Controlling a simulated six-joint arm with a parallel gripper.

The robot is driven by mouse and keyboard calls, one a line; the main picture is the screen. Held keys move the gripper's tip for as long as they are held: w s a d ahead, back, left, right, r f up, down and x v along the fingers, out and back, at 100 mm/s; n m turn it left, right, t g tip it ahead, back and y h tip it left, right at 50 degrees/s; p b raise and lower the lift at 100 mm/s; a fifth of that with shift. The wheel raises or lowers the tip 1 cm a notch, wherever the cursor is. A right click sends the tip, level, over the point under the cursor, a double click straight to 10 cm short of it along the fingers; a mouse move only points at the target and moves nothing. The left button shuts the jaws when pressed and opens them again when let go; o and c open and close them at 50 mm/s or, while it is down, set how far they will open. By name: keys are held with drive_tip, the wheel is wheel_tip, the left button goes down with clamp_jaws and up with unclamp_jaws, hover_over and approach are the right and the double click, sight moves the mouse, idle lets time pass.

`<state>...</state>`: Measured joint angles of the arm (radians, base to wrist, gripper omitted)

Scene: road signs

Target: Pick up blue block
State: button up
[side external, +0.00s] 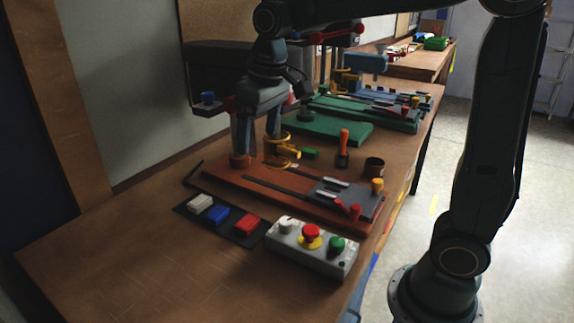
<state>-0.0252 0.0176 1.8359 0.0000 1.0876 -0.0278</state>
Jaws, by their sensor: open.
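The blue block (217,214) lies on a flat black tray (241,237) near the front left of the bench. A white block (200,203) lies to its left and a red block (246,224) to its right, each apart from it. My gripper (258,143) points down in the middle left of the side external view. Its two fingers are spread, with nothing seen between them. It appears above and behind the blue block, over the back of the red-brown base, apart from the block.
A grey button box (311,248) stands right of the tray. A red-brown base (285,190) with a grey metal plate lies behind it. An orange-handled tool (343,148) and a dark cup (374,167) stand farther back. The front left bench top is clear.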

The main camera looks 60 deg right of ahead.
drive_tip(key=w+f+g, duration=0.1)
drive_tip(key=w+f, duration=0.2)
drive_tip(key=w, duration=0.4)
drive_tip(key=g, duration=0.1)
hover_over(217, 211)
wheel_tip(217, 211, down, 6)
drive_tip(key=shift+f, duration=0.2)
drive_tip(key=shift+f, duration=0.1)
drive_tip(key=shift+f, duration=4.2)
drive_tip(key=shift+f, duration=2.6)
